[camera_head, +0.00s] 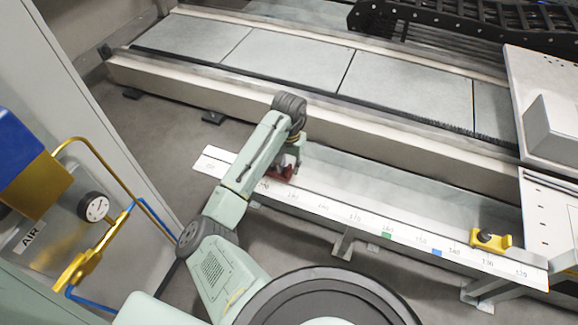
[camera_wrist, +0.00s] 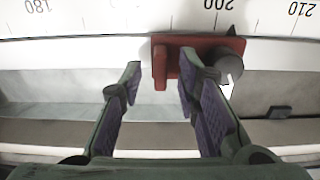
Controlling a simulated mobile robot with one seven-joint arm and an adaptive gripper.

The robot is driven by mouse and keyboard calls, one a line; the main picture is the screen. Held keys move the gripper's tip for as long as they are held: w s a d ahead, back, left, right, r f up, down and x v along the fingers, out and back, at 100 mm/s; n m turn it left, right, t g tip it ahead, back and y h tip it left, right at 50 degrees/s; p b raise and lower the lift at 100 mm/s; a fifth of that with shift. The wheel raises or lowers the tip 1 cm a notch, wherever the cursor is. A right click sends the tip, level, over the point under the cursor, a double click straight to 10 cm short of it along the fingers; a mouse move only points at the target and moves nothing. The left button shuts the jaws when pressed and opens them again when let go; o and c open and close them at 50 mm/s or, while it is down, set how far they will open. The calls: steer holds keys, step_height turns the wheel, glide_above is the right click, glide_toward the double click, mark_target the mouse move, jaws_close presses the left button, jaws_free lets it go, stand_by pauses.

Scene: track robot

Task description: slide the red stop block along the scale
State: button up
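The red stop block (camera_head: 286,173) sits on the white scale (camera_head: 340,214), toward its left end in the head view. In the wrist view the red block (camera_wrist: 205,48) stands by the upside-down 200 mark, with a dark grey knob (camera_wrist: 229,68) on its right side and an upright red tab (camera_wrist: 160,70) on its left. My gripper (camera_head: 291,160) is over the block and partly hides it. In the wrist view my gripper (camera_wrist: 160,82) is open, its fingertips on either side of the tab. Gaps show on both sides of the tab.
A yellow stop block (camera_head: 490,240) with a black knob sits near the scale's right end. A green mark (camera_head: 387,235) and a blue mark (camera_head: 437,253) lie on the scale between the blocks. The long track base (camera_head: 320,120) runs behind. A grey cabinet with air fittings stands left.

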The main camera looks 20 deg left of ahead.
steer(key=shift+f, duration=0.5)
jaws_close()
stand_by(0.6)
